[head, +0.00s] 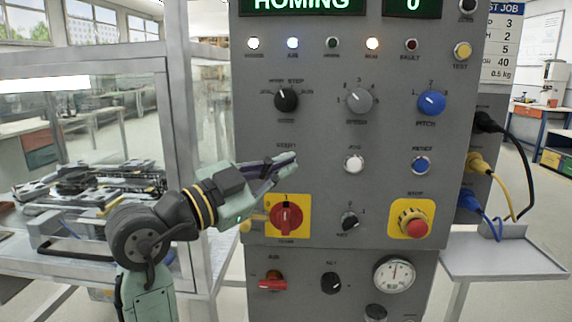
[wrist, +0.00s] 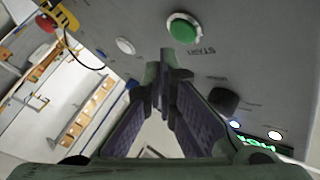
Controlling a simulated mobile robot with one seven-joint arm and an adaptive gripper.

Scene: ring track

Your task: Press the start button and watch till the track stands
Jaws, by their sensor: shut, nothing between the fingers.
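The grey control panel (head: 320,140) stands in front of me. Its display (head: 302,5) reads HOMING, and a second display (head: 412,5) reads 0. My gripper (head: 294,158) is shut and empty, its fingertips over the START spot, hiding the button there in the head view. In the wrist view the green start button (wrist: 183,28) shows just beyond the shut fingertips; I cannot tell if they touch it. The track (head: 95,185) lies inside the clear enclosure at left.
Below my gripper is a red rotary switch (head: 286,217) on a yellow plate. A red stop button (head: 417,228) sits at lower right. Cables (head: 510,170) hang at the panel's right side.

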